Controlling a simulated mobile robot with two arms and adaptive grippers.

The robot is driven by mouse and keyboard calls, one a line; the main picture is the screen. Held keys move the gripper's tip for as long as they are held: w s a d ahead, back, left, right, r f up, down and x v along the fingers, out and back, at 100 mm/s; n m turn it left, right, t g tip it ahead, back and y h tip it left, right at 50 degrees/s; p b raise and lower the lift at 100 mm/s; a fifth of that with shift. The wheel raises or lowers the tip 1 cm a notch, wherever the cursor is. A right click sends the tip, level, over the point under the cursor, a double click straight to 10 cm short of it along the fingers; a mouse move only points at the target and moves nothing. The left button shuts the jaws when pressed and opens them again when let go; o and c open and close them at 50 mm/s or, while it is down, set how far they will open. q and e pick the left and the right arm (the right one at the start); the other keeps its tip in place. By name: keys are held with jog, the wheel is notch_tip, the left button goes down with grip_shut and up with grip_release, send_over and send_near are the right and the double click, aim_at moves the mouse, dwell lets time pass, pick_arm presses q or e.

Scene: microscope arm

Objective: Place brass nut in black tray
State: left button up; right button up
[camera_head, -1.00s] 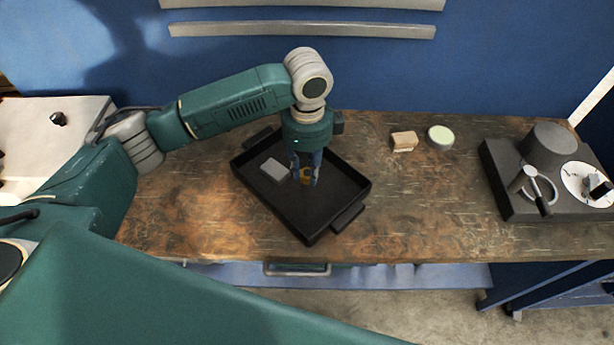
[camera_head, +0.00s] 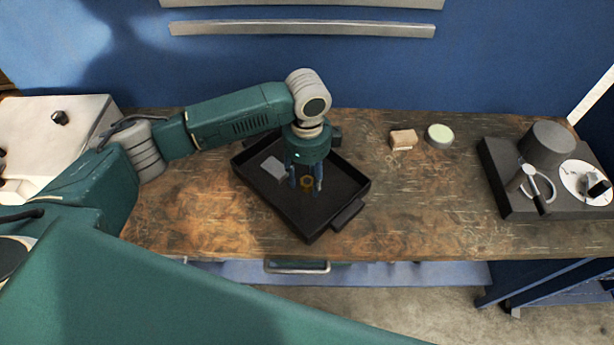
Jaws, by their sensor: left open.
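The black tray (camera_head: 320,228) lies at an angle on the wooden bench, left of the middle of the view. The brass nut (camera_head: 307,182) is a small golden ring inside the tray outline, between the fingertips of my left gripper (camera_head: 306,186). The gripper points down over the tray and is open, with a finger on either side of the nut. I cannot tell whether the nut rests on the tray floor. My right gripper is not in view.
A grey block (camera_head: 272,168) lies in the tray, left of the gripper. A tan block (camera_head: 403,140) and a pale green round item (camera_head: 440,135) sit on the bench (camera_head: 420,200). A dark device (camera_head: 520,190) stands at the right. The bench between tray and device is clear.

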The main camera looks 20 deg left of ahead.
aim_at(307, 182)
pick_arm(q)
jog(key=shift+r, duration=0.15)
notch_tip(307, 182, up, 12)
jog(key=b, duration=0.2)
jog(key=shift+s, duration=0.1)
dwell(0.5)
